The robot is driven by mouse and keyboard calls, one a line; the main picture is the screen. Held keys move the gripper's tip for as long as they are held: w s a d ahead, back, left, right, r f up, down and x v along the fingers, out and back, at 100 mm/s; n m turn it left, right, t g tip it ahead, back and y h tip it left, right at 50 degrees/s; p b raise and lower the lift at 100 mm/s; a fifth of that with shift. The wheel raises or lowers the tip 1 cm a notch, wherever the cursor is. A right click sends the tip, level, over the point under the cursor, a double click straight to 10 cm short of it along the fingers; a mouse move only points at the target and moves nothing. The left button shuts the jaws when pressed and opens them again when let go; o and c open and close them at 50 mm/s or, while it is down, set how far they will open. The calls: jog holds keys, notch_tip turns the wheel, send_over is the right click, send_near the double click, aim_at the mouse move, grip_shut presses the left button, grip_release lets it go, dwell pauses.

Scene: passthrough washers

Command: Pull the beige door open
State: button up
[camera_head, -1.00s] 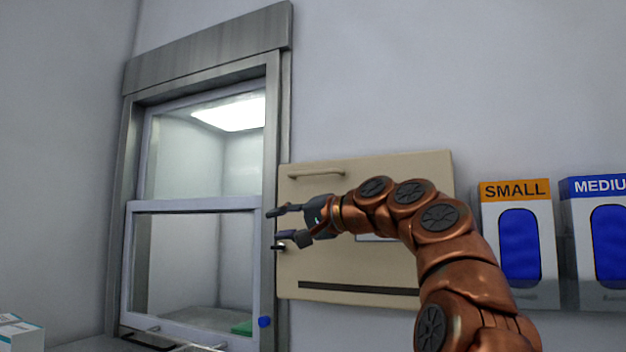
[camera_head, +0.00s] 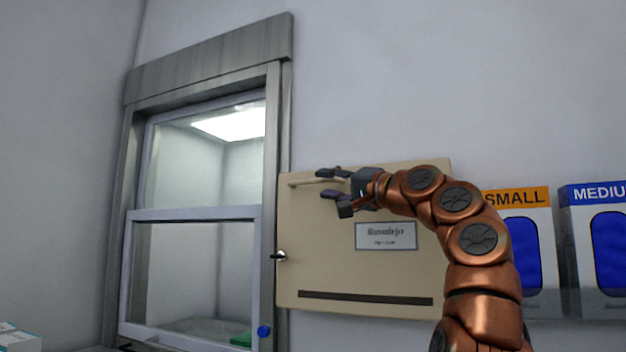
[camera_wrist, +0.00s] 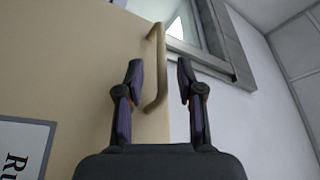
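The beige door (camera_head: 330,275) is a flat panel on the wall right of the window, with a label and a dark slot low on it. It looks shut. Its beige bar handle (camera_head: 304,182) is near the top left corner. My gripper (camera_head: 328,184) is in front of the door at the handle's right end. In the wrist view the gripper (camera_wrist: 160,75) is open, and the handle (camera_wrist: 158,65) shows between the two fingers. I cannot tell whether a finger touches it. A small dark latch (camera_head: 279,256) sits on the door's left edge.
A metal-framed pass-through window (camera_head: 190,213) stands just left of the door. Glove boxes marked SMALL (camera_head: 520,197) and MEDIU (camera_head: 598,192) hang on the right. A blue knob (camera_head: 264,331) is low on the window frame. A white box (camera_head: 18,338) lies at lower left.

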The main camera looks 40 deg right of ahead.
aim_at(319, 181)
jog(key=p+x, duration=0.1)
jog(key=x, duration=0.2)
jog(key=shift+w+r, duration=0.25)
jog(key=shift+w, duration=0.05)
jog(key=shift+w+a+p, duration=0.2)
jog(key=shift+w+p, duration=0.15)
jog(key=shift+w, duration=0.2)
grip_shut()
